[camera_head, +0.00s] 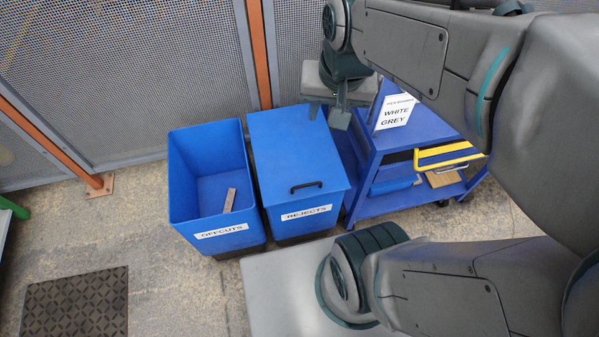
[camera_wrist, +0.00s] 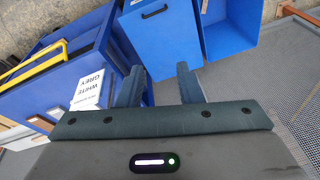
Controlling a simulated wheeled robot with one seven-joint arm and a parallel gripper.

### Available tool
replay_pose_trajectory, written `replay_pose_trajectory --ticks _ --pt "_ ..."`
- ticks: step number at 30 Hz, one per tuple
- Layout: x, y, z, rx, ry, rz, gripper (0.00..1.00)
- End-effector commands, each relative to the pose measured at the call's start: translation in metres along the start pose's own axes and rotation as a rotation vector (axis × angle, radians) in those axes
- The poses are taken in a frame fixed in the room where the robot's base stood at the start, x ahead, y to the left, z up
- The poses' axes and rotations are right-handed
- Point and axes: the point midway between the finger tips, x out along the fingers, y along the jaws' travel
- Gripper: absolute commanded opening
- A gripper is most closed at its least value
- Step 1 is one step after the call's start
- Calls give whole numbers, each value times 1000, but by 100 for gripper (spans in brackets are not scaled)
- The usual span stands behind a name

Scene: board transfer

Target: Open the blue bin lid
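The blue REJECTS bin (camera_head: 306,219) stands upright with its flat blue lid (camera_head: 290,150) shut on top. A black bar handle (camera_head: 306,187) is at the lid's front edge. The lid (camera_wrist: 160,45) and handle (camera_wrist: 154,12) also show in the wrist view. My gripper (camera_head: 328,110) points down near the lid's back right corner, away from the handle. In the wrist view my gripper (camera_wrist: 158,80) has its two fingers well apart, with nothing between them. Its height above the lid is hard to tell.
An open blue OFFCUTS bin (camera_head: 215,232) with a small strip (camera_head: 229,200) inside stands left of the REJECTS bin. A blue trolley (camera_head: 415,135) with a WHITE GREY sign (camera_head: 394,112) stands close on the right. A mesh fence (camera_head: 130,75) runs behind.

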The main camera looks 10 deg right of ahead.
Motion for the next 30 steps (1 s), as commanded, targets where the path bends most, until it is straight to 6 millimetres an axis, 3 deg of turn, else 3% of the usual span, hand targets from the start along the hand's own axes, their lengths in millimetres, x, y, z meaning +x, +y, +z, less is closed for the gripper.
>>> replay_pose_trajectory --ticks 1,9,18,24,30 --pt "38 0 -3 78 -38 3 33" --pt "160 -8 -34 567 -195 89 33" --pt "297 -11 -58 1054 -260 286 33" --pt "343 -11 -65 1228 -250 376 33" --pt "359 -10 -63 1273 -245 398 33"
